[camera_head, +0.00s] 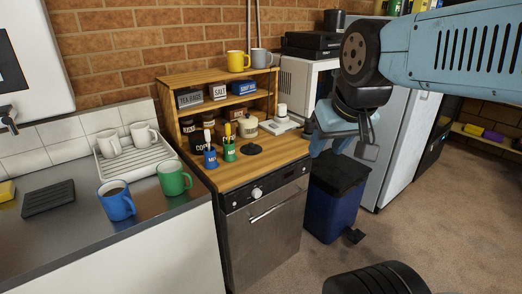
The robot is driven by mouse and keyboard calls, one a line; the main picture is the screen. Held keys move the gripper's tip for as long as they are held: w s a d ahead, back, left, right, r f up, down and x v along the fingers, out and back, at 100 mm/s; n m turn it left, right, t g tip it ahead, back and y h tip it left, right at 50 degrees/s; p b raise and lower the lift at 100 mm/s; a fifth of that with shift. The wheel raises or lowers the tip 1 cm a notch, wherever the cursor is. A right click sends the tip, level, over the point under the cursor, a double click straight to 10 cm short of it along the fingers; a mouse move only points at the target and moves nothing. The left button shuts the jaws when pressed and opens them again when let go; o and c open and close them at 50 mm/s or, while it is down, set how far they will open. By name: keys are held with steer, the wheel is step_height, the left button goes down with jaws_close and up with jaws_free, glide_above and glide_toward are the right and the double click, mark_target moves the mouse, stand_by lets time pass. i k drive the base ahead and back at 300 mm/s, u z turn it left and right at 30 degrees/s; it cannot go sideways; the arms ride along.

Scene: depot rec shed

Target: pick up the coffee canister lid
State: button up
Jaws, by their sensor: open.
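My gripper (340,139) is open and empty, to the right of the worktop, above the blue bin. It is well apart from the lid.
A wooden shelf (216,103) overhangs the back. The worktop's front right is clear.

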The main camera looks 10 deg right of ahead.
mark_target(250, 148)
steer(key=u, duration=0.2)
steer(key=i, duration=0.9)
steer(key=z, duration=0.1)
